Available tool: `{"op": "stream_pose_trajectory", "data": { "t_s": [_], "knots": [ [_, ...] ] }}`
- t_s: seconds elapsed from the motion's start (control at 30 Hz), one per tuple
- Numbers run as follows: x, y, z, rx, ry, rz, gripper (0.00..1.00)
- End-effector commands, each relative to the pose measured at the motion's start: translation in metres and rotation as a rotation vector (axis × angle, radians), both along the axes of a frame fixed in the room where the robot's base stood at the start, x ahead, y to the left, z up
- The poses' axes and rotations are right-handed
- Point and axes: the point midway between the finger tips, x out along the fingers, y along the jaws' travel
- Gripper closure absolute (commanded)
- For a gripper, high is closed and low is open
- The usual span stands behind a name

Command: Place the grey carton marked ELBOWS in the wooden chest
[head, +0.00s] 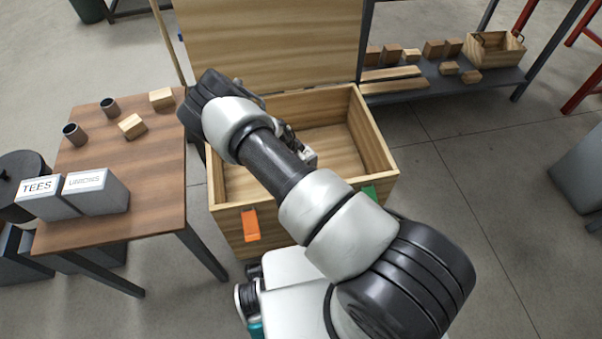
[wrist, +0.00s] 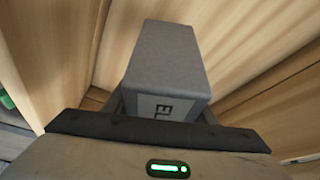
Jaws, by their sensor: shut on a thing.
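The wooden chest (head: 380,148) stands open in front of me with its lid (head: 265,40) raised at the back. My arm reaches over the chest's front, and my gripper (head: 290,150) is over the chest opening, mostly hidden behind my arm in the head view. Wooden chest walls surround the carton in that view. I cannot tell whether the carton touches the chest floor.
A brown table (head: 130,205) at left holds grey cartons marked TEES (head: 45,197) and UNIONS (head: 97,192), two dark cylinders and two wooden blocks. A low shelf (head: 440,85) at back right bears several wooden blocks and a wooden crate (head: 495,52). The floor at right is mostly clear.

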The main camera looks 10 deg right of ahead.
Motion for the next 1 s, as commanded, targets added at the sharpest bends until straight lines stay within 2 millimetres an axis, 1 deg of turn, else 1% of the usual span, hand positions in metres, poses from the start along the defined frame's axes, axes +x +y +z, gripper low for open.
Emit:
{"op": "stream_pose_trajectory", "data": {
  "t_s": [0.03,0.1,0.2,0.47,0.63,0.7,1.0],
  "knots": [
    [-0.001,-0.001,-0.013,-0.001,0.002,0.0,0.84],
    [-0.001,-0.001,-0.028,-0.001,0.002,0.0,0.84],
    [-0.001,-0.001,-0.044,-0.001,0.002,-0.001,0.84],
    [0.0,-0.001,-0.064,-0.001,0.0,0.0,0.84],
    [-0.001,-0.001,-0.089,-0.001,0.001,0.001,0.84],
    [0.0,-0.001,-0.093,-0.001,0.0,0.0,0.84],
    [0.0,-0.001,-0.094,-0.001,0.0,0.0,0.84]
  ]
}}
